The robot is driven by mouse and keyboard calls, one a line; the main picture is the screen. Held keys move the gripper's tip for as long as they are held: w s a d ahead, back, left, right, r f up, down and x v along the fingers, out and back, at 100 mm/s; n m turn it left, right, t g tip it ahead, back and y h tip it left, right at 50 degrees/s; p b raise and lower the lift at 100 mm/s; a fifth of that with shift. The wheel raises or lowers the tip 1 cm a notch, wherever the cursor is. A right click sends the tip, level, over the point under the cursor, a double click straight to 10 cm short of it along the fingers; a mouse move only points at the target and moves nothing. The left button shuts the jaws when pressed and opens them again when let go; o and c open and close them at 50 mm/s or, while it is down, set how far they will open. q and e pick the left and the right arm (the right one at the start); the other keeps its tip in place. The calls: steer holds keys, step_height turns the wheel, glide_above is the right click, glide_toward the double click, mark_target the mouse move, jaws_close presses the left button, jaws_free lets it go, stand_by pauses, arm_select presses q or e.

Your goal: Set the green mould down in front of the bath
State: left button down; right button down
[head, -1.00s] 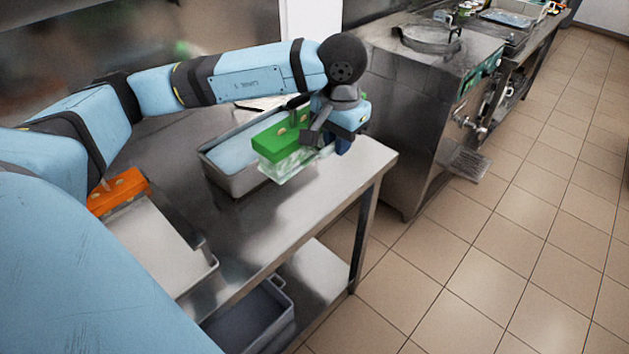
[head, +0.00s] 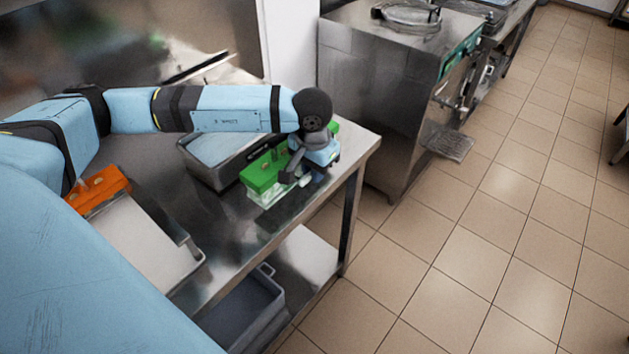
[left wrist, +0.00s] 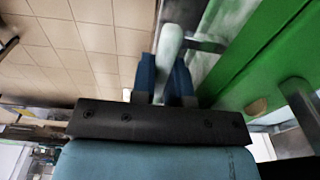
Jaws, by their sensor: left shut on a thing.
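The green mould (head: 262,174), with a pale translucent lower part, is at the front side of the metal bath (head: 207,176) on the steel table. It looks level and low over the tabletop; I cannot tell whether it touches. My left gripper (head: 308,172) is at the mould's right end and shut on its pale handle. In the left wrist view, the fingers (left wrist: 172,82) close around this pale bar (left wrist: 170,48), with the green top (left wrist: 265,55) beside them. The arm hides part of the bath. My right gripper is not in view.
An orange mould (head: 98,188) lies by a pale tray (head: 135,245) at the left of the table. A grey bin (head: 245,310) is on the lower shelf. A steel machine (head: 385,100) stands beyond the table's right end. The tabletop's front edge is close to the mould.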

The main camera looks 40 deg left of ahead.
arm_select(q)
step_height(320, 180, down, 4)
steer(key=shift+f, duration=0.35)
steer(key=shift+f, duration=0.15)
steer(key=c, duration=1.1)
jaws_free()
